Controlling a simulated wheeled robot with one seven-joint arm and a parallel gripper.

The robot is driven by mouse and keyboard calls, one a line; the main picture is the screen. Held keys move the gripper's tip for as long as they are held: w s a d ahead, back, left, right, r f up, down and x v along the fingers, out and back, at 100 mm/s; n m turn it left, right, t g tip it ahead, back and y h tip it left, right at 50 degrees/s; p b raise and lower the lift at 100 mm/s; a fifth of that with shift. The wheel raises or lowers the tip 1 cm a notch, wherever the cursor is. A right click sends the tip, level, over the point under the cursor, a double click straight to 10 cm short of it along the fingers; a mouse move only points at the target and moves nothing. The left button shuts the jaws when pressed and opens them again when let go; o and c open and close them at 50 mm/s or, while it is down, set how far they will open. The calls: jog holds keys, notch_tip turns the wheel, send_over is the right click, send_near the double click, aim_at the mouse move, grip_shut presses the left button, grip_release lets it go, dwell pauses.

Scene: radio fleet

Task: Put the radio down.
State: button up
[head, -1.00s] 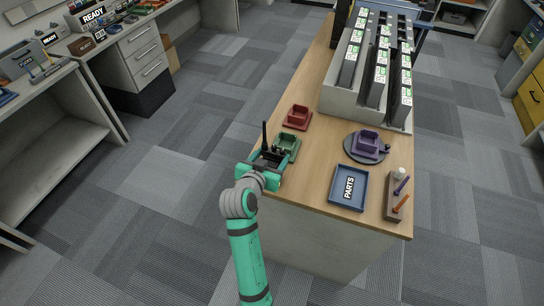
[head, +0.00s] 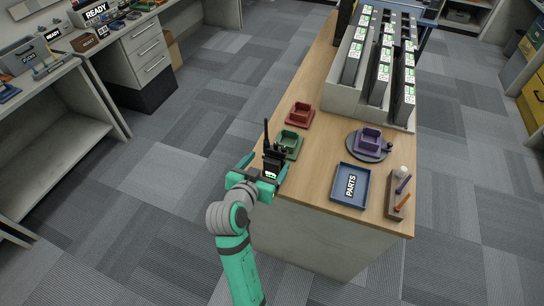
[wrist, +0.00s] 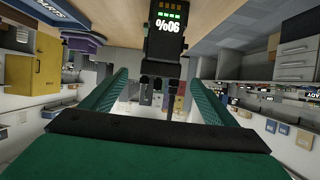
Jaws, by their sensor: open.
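The radio (head: 272,163) is black with a tall antenna and a lit screen. It stands upright at the near left edge of the wooden table, just in front of the green cradle (head: 291,141). In the wrist view the radio (wrist: 166,38) appears upside down, reading 90%, its base cut off by the frame. My gripper (head: 266,177) is open, its fingers spread on either side of the radio from the near side. In the wrist view the fingers (wrist: 155,95) show gaps to the radio's body. Whether the radio's base touches the cradle is hidden.
A red cradle (head: 300,114) sits behind the green one. A purple cradle (head: 369,138) on a round base, a blue PARTS tray (head: 337,196) and a pen holder (head: 393,203) stand to the right.

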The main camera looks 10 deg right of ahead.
jog(key=v, duration=0.5)
jog(key=s+a+f+n+t+y, duration=0.1)
jog(key=s+a+f+n+y, duration=0.2)
jog(key=s+f, duration=0.4)
jog(key=s+a+f+n+t+y, duration=0.1)
jog(key=s+a+f+n+y, duration=0.15)
jog(key=s+f, duration=0.4)
jog(key=s+a+r+t+y, duration=0.1)
jog(key=s, duration=0.9)
jog(key=s+a+r+n+t+y, duration=0.1)
jog(key=s+r, duration=0.1)
jog(key=s, duration=0.9)
jog(key=shift+r, duration=0.3)
